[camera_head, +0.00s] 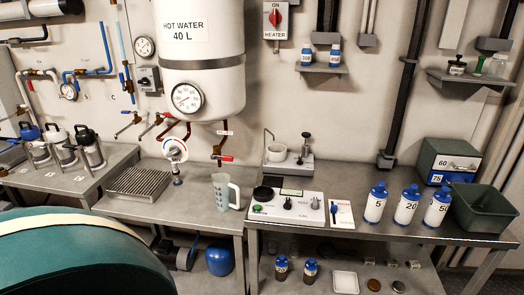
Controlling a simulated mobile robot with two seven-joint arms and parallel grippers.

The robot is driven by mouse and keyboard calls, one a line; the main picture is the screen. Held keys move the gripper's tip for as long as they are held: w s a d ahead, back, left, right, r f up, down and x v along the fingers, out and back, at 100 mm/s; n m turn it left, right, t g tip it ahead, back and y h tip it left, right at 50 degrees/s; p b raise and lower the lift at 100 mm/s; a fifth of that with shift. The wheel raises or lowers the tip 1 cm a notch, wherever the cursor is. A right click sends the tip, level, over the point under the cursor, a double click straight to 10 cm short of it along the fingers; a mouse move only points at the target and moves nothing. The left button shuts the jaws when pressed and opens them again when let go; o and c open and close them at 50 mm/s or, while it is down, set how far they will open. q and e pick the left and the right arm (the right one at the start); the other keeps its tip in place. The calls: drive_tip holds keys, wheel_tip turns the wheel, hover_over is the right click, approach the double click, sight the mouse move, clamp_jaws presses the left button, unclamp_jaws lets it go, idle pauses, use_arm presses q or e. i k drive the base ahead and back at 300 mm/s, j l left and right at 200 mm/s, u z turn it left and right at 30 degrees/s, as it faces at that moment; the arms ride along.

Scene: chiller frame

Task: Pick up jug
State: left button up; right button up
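The jug (224,192) is a translucent pale green-grey measuring jug with dark marks on its side. It stands upright on the right part of the middle metal table, close to the table's right edge, with its handle toward the right. Neither of my grippers shows in the head view, so I cannot see whether they are open or shut. A large teal rounded shape with a cream edge fills the lower left and hides part of the floor and table front.
A ribbed drain tray (140,182) lies left of the jug. A control panel (288,205) sits right of the jug. Labelled bottles (406,205) and a green bin (484,209) stand farther right.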

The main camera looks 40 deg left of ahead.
sight(222, 184)
drive_tip(key=u, duration=1.65)
